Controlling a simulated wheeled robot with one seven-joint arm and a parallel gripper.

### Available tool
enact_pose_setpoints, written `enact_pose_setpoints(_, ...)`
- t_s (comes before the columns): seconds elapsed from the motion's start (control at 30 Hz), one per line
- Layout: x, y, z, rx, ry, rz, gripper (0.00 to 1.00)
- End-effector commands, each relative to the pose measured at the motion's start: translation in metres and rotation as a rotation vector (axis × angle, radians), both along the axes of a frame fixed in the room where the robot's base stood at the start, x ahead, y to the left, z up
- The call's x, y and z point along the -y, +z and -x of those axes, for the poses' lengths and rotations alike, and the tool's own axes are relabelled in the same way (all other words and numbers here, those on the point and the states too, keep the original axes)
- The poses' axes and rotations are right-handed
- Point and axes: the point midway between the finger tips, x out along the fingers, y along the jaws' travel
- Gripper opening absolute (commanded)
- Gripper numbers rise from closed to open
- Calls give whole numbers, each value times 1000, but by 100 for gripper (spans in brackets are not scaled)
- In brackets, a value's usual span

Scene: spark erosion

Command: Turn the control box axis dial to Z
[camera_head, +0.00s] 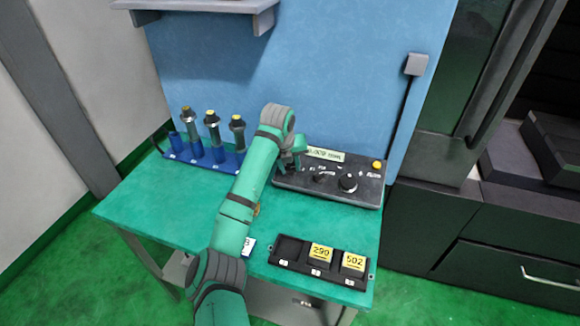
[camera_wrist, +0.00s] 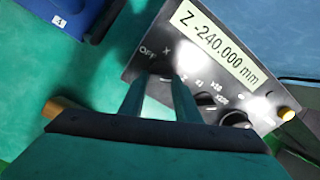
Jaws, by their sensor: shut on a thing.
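The dark control box (camera_head: 318,192) stands at the back right of the green table. Its display (camera_wrist: 217,48) reads Z -240.000 mm in the wrist view. My gripper (camera_head: 287,165) reaches down to the left end of the box. In the wrist view my gripper (camera_wrist: 160,80) is shut on the axis dial (camera_wrist: 160,68), the leftmost knob. OFF and X labels show beside the dial. Its pointer is mostly hidden by the fingers, so I cannot tell its exact setting.
A second knob (camera_head: 319,177), a larger round knob (camera_head: 348,183) and a yellow button (camera_head: 378,165) lie to the right on the box. A blue rack (camera_head: 228,162) with tool holders stands left. A black tray (camera_head: 285,264) with yellow-labelled blocks lies in front.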

Motion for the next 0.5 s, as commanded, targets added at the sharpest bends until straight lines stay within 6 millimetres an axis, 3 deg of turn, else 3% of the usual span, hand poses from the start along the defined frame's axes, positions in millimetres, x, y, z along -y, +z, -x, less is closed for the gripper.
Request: enact_pose_setpoints(0.5, 1, 0, 1, 7, -85, -32, 7)
